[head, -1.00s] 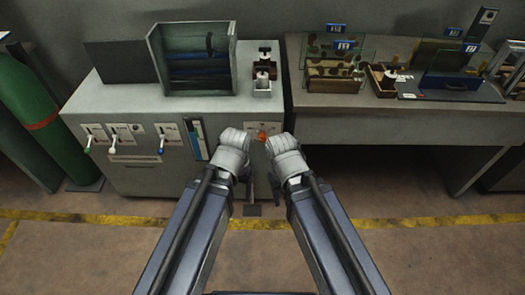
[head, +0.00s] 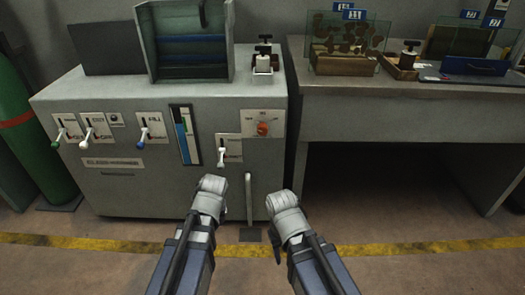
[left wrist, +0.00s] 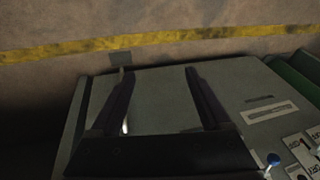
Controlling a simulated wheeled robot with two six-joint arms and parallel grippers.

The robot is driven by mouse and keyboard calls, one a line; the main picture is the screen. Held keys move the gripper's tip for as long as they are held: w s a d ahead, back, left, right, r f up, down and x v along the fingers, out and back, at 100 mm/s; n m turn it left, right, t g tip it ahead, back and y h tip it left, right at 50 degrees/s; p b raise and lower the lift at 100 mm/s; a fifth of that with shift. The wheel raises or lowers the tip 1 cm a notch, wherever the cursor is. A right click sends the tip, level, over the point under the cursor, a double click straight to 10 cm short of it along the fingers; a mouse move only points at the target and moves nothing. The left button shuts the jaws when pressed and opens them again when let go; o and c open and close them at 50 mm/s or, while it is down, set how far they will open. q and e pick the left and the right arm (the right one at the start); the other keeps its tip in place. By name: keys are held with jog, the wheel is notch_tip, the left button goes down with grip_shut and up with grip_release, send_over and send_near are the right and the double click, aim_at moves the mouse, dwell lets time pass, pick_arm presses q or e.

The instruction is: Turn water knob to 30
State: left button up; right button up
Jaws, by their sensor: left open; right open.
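An orange-red round knob (head: 263,129) sits on a white label plate at the right of the grey machine's (head: 140,195) front. Its plate's lettering is too small to read, so I cannot tell whether this is the water knob. A blue-tipped lever (head: 143,142) stands further left on the same front. My left gripper (left wrist: 159,75) is open and empty in the left wrist view. In the head view its wrist is below and left of the orange knob, apart from it. My right gripper (head: 276,242) is open, below the knob and touching nothing; its fingertips are mostly hidden by its wrist.
A white-tipped lever (head: 221,154) is below left of the knob, and more levers (head: 86,132) are at the far left. A blue gauge (head: 185,135) is between them. A bench (head: 400,115) stands at right, a green cylinder (head: 38,150) at left. Floor in front is clear.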

aim_at(263, 132)
pick_arm(q)
jog(key=w+a+f+n+t+y+b, duration=0.1)
jog(key=w+a+f+t+y+b, duration=0.2)
jog(key=w, duration=0.5)
jog(key=w+d+r+t+b, duration=0.2)
jog(key=w+d+r+t, duration=0.1)
jog(key=w+r+t, duration=0.3)
jog(key=w+d+r+m+t+h, duration=0.25)
jog(key=w+d+r, duration=0.2)
jog(key=d, duration=0.35)
jog(key=w+d+r+m+t+h, duration=0.2)
jog(key=w+d+r+t+h, duration=0.15)
jog(key=d+r, duration=0.4)
jog(key=shift+y, duration=0.3)
jog(key=shift+w+d+f, duration=0.15)
jog(key=shift+w+f, duration=0.1)
jog(key=shift+w, duration=1.15)
jog(key=shift+w+d+f, duration=0.15)
jog(key=shift+w+f, duration=0.05)
jog(key=shift+w, duration=1.15)
jog(key=shift+w+d+f, duration=0.15)
jog(key=shift+w+f, duration=0.1)
jog(key=shift+w, duration=1.15)
pick_arm(e)
notch_tip(263, 132, down, 7)
jog(key=w+a, duration=0.1)
jog(key=shift+w, duration=0.35)
jog(key=shift+a+f, duration=0.1)
pick_arm(q)
grip_shut()
